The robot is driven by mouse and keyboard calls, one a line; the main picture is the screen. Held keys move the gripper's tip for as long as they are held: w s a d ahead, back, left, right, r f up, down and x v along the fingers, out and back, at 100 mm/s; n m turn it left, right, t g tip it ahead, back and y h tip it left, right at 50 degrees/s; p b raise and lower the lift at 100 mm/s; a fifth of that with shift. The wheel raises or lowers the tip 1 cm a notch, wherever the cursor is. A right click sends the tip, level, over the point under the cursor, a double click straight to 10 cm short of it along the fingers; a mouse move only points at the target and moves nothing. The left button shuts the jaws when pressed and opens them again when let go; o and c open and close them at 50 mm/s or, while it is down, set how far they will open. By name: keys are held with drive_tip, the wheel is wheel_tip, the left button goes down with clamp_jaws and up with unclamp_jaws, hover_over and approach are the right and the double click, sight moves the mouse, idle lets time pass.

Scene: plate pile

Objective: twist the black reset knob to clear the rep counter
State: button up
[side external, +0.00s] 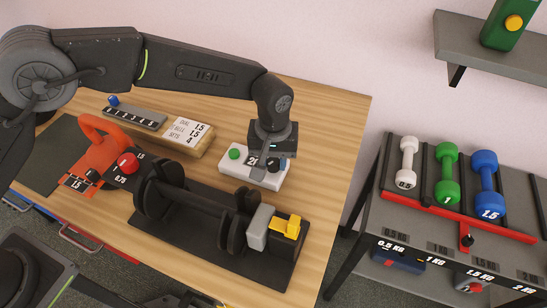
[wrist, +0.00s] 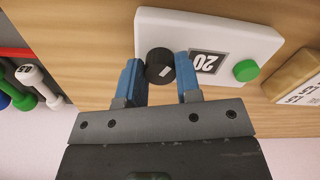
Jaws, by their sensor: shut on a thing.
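The rep counter (wrist: 215,32) is a white box lying on the wooden table; it also shows in the side view (side external: 262,181). Its small display (wrist: 207,63) reads 20 and appears upside down in the wrist view. A green button (wrist: 246,70) sits at one end and the black reset knob (wrist: 160,66) at the other. The knob has a pale mark on its top. My gripper (wrist: 160,78) is shut on the knob, with a blue finger on each side of it. In the side view my gripper (side external: 266,170) comes down from above and partly hides the knob and display.
A dumbbell bar on a black cradle (side external: 200,238) lies in front of the counter. A rack (side external: 400,205) with white, green and blue dumbbells stands right, beyond the table edge.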

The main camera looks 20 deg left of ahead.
sight(273, 161)
drive_tip(key=m, duration=1.1)
drive_tip(key=shift+m, duration=0.4)
idle(0.3)
drive_tip(key=o, duration=0.9)
drive_tip(key=shift+r, duration=0.1)
wheel_tip(273, 161, up, 14)
drive_tip(key=shift+f, duration=0.15)
